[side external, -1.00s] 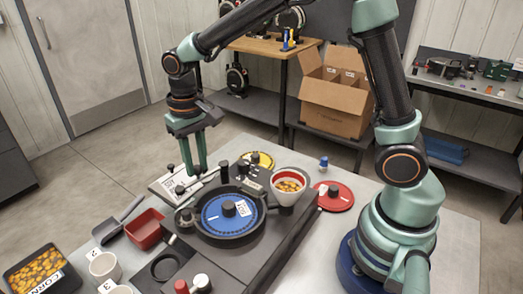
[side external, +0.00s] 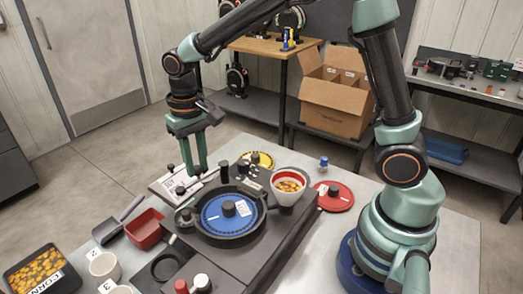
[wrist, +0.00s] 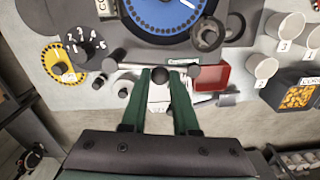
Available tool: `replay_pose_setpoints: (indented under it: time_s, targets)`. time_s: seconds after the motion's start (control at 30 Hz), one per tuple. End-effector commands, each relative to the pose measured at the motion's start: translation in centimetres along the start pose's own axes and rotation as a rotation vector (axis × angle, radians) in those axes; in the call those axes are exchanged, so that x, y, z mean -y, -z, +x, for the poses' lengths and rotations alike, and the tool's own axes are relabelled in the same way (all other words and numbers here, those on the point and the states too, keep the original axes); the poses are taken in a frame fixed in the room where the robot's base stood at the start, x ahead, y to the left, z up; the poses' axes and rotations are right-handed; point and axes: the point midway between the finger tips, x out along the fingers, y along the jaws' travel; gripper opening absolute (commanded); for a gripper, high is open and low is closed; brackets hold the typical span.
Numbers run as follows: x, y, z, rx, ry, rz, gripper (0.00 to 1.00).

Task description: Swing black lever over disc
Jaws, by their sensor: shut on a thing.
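The blue disc (side external: 220,213) with a white label lies in a black round housing (side external: 262,219) on the machine. It also shows at the top of the wrist view (wrist: 165,10). The lever is a pale rod (wrist: 135,65) with black knobs, lying beside the housing's far left rim, not across the disc. The fingers partly hide the rod.
A cup of yellow seeds (side external: 289,186) stands right of the disc, near a red disc (side external: 335,197). A yellow dial (side external: 257,161) is behind. A red bin (side external: 146,229) and white cups (side external: 104,267) are at the left. A black post (side external: 224,171) rises close by.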

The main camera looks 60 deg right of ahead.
Motion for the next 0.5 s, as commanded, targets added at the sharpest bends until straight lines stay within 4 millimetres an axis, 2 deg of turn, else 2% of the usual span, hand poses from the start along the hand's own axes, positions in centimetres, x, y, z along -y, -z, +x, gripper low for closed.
replay_pose_setpoints:
  time_s: [0.27,0.5]
  targets:
    - [0.0,-0.8,-0.2,-0.004,0.002,-0.119,0.00]
    - [-0.4,-2.2,-0.2,-0.006,0.001,-0.322,0.00]
